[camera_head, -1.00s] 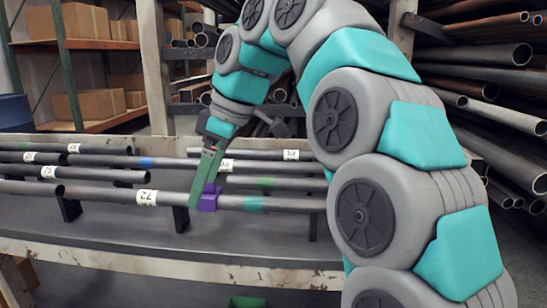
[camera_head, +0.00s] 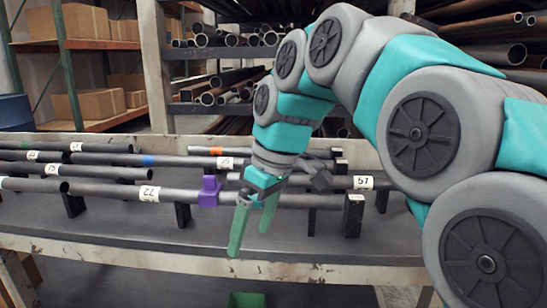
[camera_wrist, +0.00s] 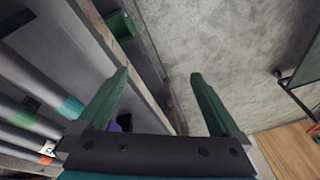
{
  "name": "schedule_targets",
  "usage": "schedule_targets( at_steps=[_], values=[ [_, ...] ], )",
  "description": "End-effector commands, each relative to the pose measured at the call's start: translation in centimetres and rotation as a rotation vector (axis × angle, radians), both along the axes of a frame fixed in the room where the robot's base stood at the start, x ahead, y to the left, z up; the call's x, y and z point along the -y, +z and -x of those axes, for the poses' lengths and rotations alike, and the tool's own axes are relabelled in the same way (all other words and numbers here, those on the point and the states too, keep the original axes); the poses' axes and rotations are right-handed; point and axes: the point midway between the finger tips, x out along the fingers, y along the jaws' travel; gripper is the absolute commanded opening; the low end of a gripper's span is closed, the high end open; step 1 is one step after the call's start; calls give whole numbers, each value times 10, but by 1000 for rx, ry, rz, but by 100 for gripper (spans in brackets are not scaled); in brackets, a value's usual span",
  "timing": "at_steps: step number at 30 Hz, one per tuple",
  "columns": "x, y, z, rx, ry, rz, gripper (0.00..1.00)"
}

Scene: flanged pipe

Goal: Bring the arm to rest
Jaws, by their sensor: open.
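My gripper (camera_head: 250,238) hangs in front of the pipe rack, its green fingers pointing down near the table's front edge. It also shows in the wrist view (camera_wrist: 159,75), with the two fingers well apart and nothing between them. A purple clamp-like piece (camera_head: 209,191) sits on the front pipe (camera_head: 180,195), left of my gripper and apart from it. My arm arches in from the right side of the head view. Part of the front pipe is hidden behind my gripper.
The table's worn front beam (camera_head: 150,259) runs below my gripper. Several pipes lie on black supports (camera_head: 183,215). A green object (camera_head: 246,299) is low beneath the table edge. Shelves with boxes (camera_head: 88,105) stand behind. The wrist view shows open concrete floor (camera_wrist: 225,45).

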Motion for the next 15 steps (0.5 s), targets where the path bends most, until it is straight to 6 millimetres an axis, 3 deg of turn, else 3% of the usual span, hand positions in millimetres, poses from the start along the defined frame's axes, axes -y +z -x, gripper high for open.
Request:
schedule_targets(
  at_steps=[1,8,15],
  values=[
    [15,-11,11,-21,-60,19,100],
    [70,-70,57,-108,-335,107,100],
    [126,-135,121,-191,-624,200,100]
  ],
)
